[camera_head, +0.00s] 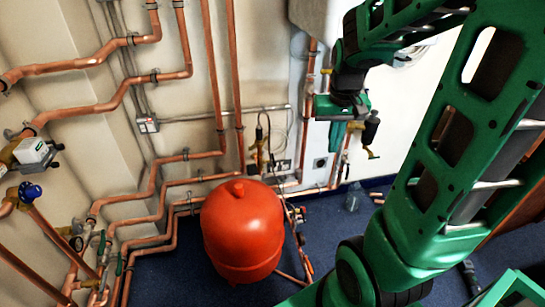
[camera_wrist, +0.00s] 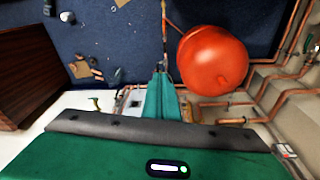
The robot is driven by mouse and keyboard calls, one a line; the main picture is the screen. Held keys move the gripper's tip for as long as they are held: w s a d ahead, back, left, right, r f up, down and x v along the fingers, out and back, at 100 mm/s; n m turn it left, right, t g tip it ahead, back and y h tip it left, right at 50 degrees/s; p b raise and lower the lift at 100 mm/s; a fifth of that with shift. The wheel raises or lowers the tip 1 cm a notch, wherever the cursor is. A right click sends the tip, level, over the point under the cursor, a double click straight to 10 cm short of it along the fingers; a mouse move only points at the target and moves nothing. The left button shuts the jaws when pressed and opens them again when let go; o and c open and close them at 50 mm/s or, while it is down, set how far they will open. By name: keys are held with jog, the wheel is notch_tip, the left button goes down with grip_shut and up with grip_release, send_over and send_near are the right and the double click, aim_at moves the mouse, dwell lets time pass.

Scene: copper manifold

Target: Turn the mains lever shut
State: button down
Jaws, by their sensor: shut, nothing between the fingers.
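My gripper (camera_head: 335,146) points down in front of the back wall in the head view, its teal fingers shut and empty. In the wrist view the closed fingertips (camera_wrist: 160,72) are near the picture's middle, left of the red vessel. A small yellow lever-like piece (camera_head: 373,154) shows just right of the gripper in the head view, and a similar yellowish piece (camera_wrist: 95,103) shows left of the fingers in the wrist view. Green-handled valves (camera_head: 101,245) sit among the pipes at lower left. I cannot tell which part is the mains lever. No contact with the fingers is visible.
A round red vessel (camera_head: 241,230) stands in the middle, with copper pipes (camera_head: 215,85) along the walls behind and left. A blue-capped valve (camera_head: 30,192) is at far left.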

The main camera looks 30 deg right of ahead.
jog(key=w+d+f+t, duration=0.1)
jog(key=w+f, duration=0.1)
jog(key=w, duration=0.4)
jog(key=w+d+f, duration=0.2)
jog(key=w, duration=0.4)
jog(key=n+t, duration=0.2)
jog(key=t, duration=0.1)
send_over(273, 155)
jog(key=s+a, duration=0.3)
jog(key=s, duration=0.6)
notch_tip(273, 155, down, 22)
jog(key=x, duration=1.2)
jog(key=shift+w+d, duration=0.4)
jog(key=shift+w, duration=0.05)
jog(key=shift+w+f, duration=0.2)
jog(key=shift+w+d, duration=0.25)
jog(key=shift+w, duration=0.4)
jog(key=shift+s, duration=0.2)
